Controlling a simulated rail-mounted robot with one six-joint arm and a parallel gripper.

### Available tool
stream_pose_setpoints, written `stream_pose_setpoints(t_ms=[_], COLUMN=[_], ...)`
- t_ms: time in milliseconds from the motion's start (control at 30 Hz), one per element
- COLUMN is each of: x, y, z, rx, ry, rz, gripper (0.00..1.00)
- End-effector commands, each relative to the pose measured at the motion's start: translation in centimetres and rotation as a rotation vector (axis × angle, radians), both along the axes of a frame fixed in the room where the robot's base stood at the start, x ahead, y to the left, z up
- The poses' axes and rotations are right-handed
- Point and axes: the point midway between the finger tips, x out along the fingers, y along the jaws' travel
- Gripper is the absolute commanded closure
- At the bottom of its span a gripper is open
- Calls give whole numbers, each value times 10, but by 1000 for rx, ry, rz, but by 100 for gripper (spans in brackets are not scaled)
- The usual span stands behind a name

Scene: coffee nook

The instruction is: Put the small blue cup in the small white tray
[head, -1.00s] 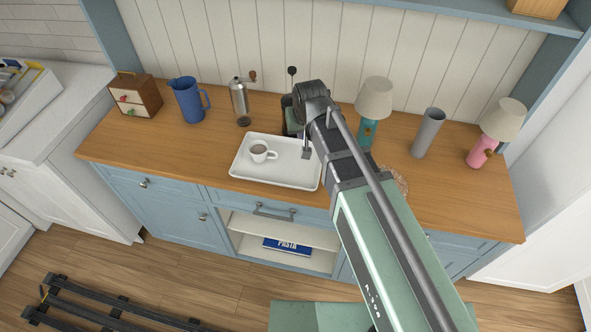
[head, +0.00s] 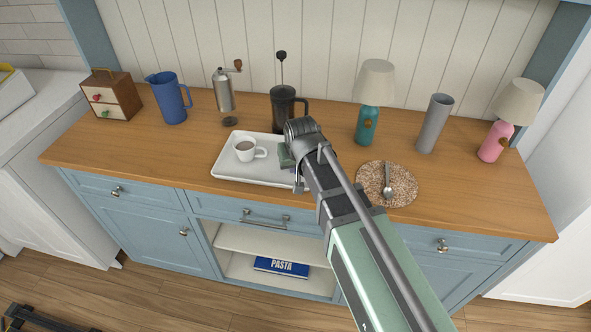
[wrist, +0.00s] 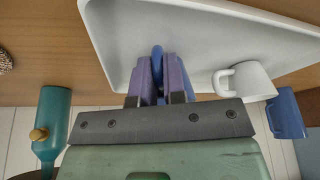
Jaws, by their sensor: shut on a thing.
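My gripper (wrist: 160,78) has purple fingers shut on a small blue thing, which I take as the small blue cup (wrist: 157,58). Only a narrow strip of it shows between the fingers. In the head view the cup is hidden by my arm. The small white tray (head: 226,170) lies on the wooden counter, and it also shows in the wrist view (wrist: 115,45). My gripper is over the tray's right part. I cannot tell whether the cup touches the tray. A white cup with dark drink (head: 245,150) stands in the tray's left part.
A French press (head: 284,108) stands behind the tray, with a grinder (head: 223,92) and blue pitcher (head: 170,98) to its left. A teal lamp (head: 367,125) and a round mat with a spoon (head: 402,186) are to the right. A grey vase (head: 435,123) stands further right.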

Motion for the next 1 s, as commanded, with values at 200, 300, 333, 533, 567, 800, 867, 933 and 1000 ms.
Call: stream_pose_setpoints(t_ms=[200, 300, 333, 533, 567, 800, 867, 933, 1000], x=[0, 0, 0, 0, 0, -6, -10, -16, -23], y=[0, 0, 0, 0, 0, -1, -2, -4, -5], z=[-3, -2, -2, -2, -2, 23, 37, 55, 75], rx=[0, 0, 0, 0, 0, 0, 0, 0, 0], ry=[0, 0, 0, 0, 0, 0, 0, 0, 0], rz=[0, 0, 0, 0, 0, 0, 0, 0, 1], gripper=[84, 69, 64, 63, 63, 63, 63, 63, 63])
